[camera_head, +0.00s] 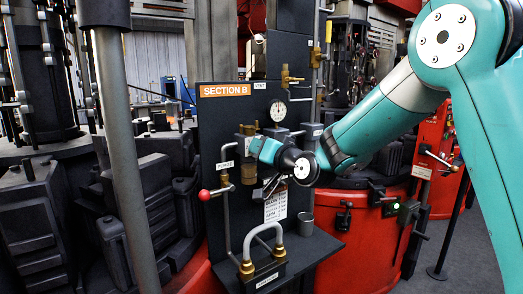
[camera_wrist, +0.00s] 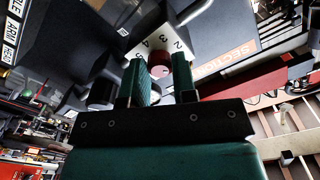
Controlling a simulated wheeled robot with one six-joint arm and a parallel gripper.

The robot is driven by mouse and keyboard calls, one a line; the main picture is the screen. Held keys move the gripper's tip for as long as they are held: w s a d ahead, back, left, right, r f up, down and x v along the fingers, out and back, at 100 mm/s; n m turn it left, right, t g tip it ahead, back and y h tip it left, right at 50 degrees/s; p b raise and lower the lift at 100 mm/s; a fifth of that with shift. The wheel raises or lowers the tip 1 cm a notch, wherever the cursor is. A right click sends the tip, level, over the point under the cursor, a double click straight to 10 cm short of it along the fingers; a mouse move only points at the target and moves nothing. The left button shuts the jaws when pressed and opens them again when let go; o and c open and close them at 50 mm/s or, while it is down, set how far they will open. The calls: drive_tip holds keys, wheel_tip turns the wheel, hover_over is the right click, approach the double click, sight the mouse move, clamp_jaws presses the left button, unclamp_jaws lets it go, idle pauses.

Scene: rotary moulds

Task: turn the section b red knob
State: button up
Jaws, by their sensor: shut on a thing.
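The red knob (camera_wrist: 160,71) shows in the wrist view at the upper middle, in front of a white dial plate (camera_wrist: 178,38) with black numbers. My gripper (camera_wrist: 161,78) has its two teal fingers closed on the knob's sides, one to its left and one to its right. In the head view my gripper (camera_head: 258,147) reaches the dark panel (camera_head: 222,128) below the orange SECTION B sign (camera_head: 225,90). The knob is hidden there behind my gripper and wrist. How far the knob is turned cannot be told.
A pressure gauge (camera_head: 278,111) and brass valve fittings (camera_head: 291,78) sit close above my gripper. A red ball-ended lever (camera_head: 205,195) and grey pipes (camera_head: 264,238) lie below and left. A grey post (camera_head: 126,160) stands in front at left.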

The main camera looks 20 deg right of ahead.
drive_tip(key=shift+m, duration=0.5)
drive_tip(key=o, duration=0.9)
drive_tip(key=shift+o, duration=0.2)
drive_tip(key=b+v, duration=0.5)
drive_tip(key=v, duration=1.2)
drive_tip(key=shift+s, duration=0.2)
